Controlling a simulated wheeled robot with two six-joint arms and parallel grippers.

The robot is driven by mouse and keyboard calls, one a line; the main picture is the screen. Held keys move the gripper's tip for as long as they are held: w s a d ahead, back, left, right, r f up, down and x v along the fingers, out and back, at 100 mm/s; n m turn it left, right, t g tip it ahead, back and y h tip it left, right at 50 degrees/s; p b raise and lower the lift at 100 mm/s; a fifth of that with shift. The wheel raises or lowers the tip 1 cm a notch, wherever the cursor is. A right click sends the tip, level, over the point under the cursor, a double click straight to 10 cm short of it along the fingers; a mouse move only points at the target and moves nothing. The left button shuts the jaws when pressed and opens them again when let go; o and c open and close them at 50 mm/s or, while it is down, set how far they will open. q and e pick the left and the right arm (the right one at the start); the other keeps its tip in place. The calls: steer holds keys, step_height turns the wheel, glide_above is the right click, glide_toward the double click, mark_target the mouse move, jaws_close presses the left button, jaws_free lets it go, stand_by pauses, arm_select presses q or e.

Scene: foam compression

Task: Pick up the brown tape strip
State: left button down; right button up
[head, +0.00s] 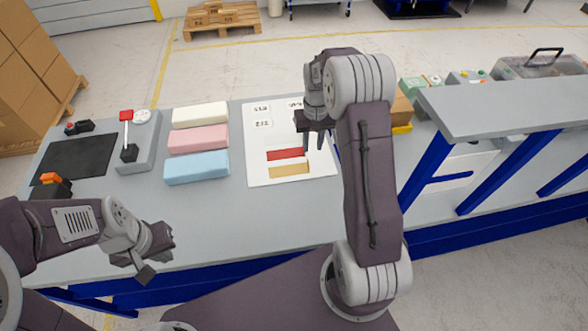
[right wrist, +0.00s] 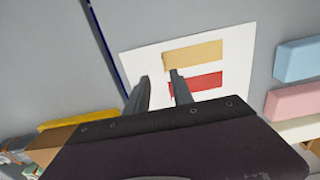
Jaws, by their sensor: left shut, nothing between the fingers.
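A white sheet (head: 258,178) lies on the grey table and carries a red strip (head: 286,154) and a tan-brown tape strip (head: 289,170), the latter nearer my body. In the right wrist view the brown strip (right wrist: 208,51) lies beyond the red strip (right wrist: 205,81). My right gripper (head: 314,142) is above the sheet, fingers pointing down; the right wrist view shows its two fingers (right wrist: 159,84) apart with nothing between them. One finger overlaps the strips' left ends in that view; contact cannot be told. My left gripper (head: 146,273) is shut and empty near the table's front edge.
White (head: 200,114), pink (head: 198,139) and blue (head: 197,167) foam blocks lie left of the sheet. A grey device with a red-topped lever (head: 140,140) and a black mat (head: 75,160) are further left. A raised grey shelf (head: 510,108) stands at the right.

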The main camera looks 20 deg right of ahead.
mark_target(289, 168)
steer(key=f, duration=0.2)
steer(key=w+f, duration=0.1)
steer(key=shift+a+f+p, duration=0.35)
steer(key=shift+f+p, duration=0.05)
steer(key=shift+f, duration=0.2)
steer(key=shift+s+d+f, duration=0.1)
steer(key=shift+d, duration=0.05)
step_height(289, 168, down, 5)
steer(key=shift+r+p, duration=0.1)
steer(key=shift+p, duration=0.7)
arm_select(q)
steer(key=shift+w+a+r, duration=0.1)
steer(key=shift+w+r, duration=0.1)
steer(key=shift+r, duration=0.35)
steer(key=shift+w+a+r, duration=0.1)
steer(key=shift+w+r, duration=0.05)
steer(key=shift+r, duration=0.4)
arm_select(e)
jaws_close()
